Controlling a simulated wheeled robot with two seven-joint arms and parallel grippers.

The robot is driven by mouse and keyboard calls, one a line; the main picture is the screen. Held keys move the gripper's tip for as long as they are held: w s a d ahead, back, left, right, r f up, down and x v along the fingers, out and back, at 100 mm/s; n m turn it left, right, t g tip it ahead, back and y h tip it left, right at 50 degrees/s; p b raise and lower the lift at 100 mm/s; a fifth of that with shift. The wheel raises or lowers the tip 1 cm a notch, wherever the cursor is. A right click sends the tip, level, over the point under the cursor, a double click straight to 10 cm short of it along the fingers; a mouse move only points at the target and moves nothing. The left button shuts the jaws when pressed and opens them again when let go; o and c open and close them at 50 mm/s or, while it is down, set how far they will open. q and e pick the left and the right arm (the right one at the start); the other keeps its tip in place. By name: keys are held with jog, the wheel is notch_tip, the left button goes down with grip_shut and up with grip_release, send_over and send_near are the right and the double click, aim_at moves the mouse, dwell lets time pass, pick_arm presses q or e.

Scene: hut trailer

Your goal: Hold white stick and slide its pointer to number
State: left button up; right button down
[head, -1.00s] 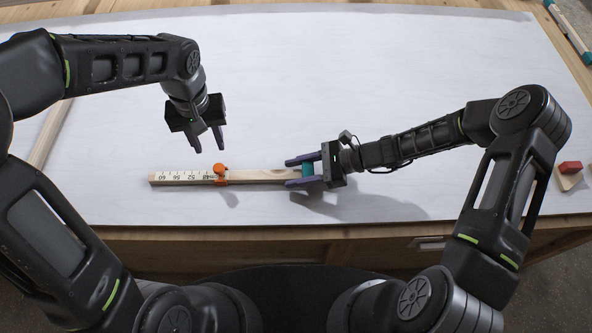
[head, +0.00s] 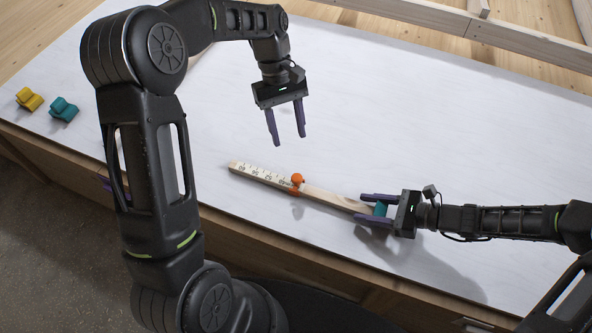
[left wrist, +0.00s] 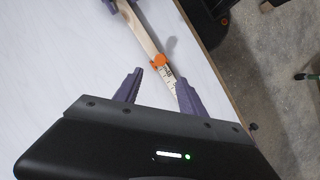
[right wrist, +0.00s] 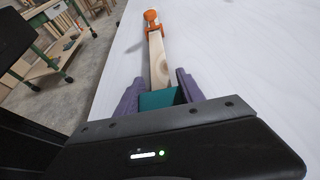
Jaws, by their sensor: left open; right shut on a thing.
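The stick (head: 330,198) is pale wood with a printed number scale at its left end (head: 252,172). An orange pointer (head: 297,182) with a round knob sits around it, where the scale meets the bare wood. My right gripper (head: 372,209) is shut on the stick's right end, at a teal piece there; the teal piece (right wrist: 163,98) shows between the fingers in the right wrist view. My left gripper (head: 287,124) is open and empty, above and beyond the pointer. In the left wrist view, the pointer (left wrist: 159,60) and scale lie past its open fingers.
A yellow block (head: 29,98) and a teal block (head: 63,109) sit at the far left of the white tabletop (head: 200,120). A wooden frame (head: 480,30) runs along the back. The table's front edge is close to the stick.

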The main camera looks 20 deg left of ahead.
aim_at(296, 176)
pick_arm(q)
jog(key=shift+f, duration=0.1)
jog(key=x, duration=1.2)
grip_shut()
dwell(0.5)
dwell(1.0)
